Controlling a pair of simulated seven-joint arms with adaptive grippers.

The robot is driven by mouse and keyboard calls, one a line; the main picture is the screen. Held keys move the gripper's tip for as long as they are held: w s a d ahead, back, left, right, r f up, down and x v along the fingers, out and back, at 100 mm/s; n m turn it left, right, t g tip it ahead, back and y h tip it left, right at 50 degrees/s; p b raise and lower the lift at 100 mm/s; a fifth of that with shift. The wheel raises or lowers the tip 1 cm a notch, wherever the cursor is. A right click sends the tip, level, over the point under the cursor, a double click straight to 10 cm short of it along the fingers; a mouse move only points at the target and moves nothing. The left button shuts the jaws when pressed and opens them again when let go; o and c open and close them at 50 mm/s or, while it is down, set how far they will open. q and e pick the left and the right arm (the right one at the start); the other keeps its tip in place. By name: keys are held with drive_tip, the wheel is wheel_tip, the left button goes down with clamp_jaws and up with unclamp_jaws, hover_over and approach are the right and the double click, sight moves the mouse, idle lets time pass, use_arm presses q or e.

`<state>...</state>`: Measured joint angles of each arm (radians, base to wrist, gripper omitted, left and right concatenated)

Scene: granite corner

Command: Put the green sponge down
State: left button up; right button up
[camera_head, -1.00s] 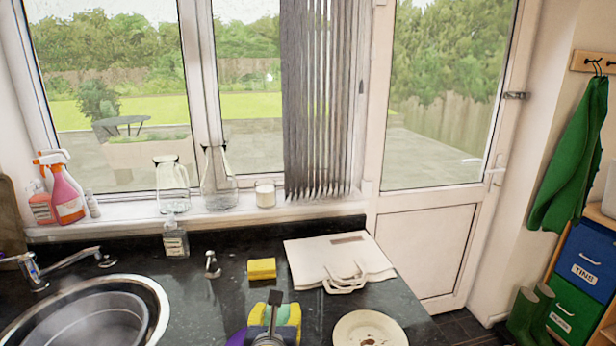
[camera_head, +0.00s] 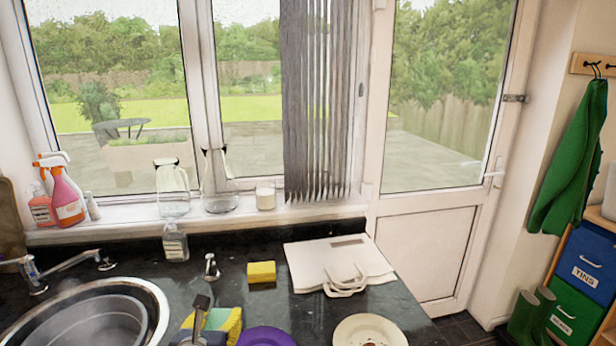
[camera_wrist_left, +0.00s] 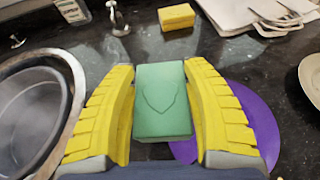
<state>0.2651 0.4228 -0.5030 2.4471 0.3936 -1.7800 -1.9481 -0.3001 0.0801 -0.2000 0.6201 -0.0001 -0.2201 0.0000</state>
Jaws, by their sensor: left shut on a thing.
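The green sponge (camera_wrist_left: 163,100) is between the yellow fingers of my left gripper (camera_wrist_left: 164,92) in the left wrist view, its broad face with a shield-like outline toward the camera. In the head view, my left gripper (camera_head: 213,319) is at the bottom, shut on the sponge (camera_head: 216,318), which is partly hidden by the fingers and wrist. The sponge is over the dark counter between the sink and a purple plate (camera_head: 268,337). I cannot tell whether it touches the counter. The purple plate (camera_wrist_left: 262,125) is partly covered by the right-hand finger in the wrist view. My right gripper is not in view.
The sink (camera_head: 155,300) is to the left. A yellow sponge (camera_head: 262,272) lies behind on the granite counter (camera_head: 225,262), beside a small tap (camera_head: 211,266). White folded boards or bags (camera_head: 330,262) and a cream plate (camera_head: 345,332) are to the right.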

use_arm(q)
drive_tip(key=shift+w+a+r, duration=0.1)
drive_tip(key=shift+a+r, duration=0.1)
drive_tip(key=shift+a, duration=0.1)
drive_tip(key=shift+f, duration=0.1)
idle(0.3)
drive_tip(key=shift+d, duration=0.4)
drive_tip(key=s+d+m+h, duration=0.2)
drive_tip(key=d, duration=0.5)
drive_tip(key=s+d+f+m+g+h, duration=0.1)
drive_tip(key=s+d+m+h, duration=0.1)
drive_tip(key=d, duration=0.6)
drive_tip(key=s+d+f+m+g+h, duration=0.1)
drive_tip(key=s+d+m+h, duration=0.1)
drive_tip(key=d, duration=0.5)
drive_tip(key=shift+s+d+f+m+h, duration=0.1)
drive_tip(key=shift+s+d+m+h, duration=0.3)
drive_tip(key=shift+h, duration=0.3)
drive_tip(key=shift+w+f, duration=0.1)
drive_tip(key=shift+f, duration=2.4)
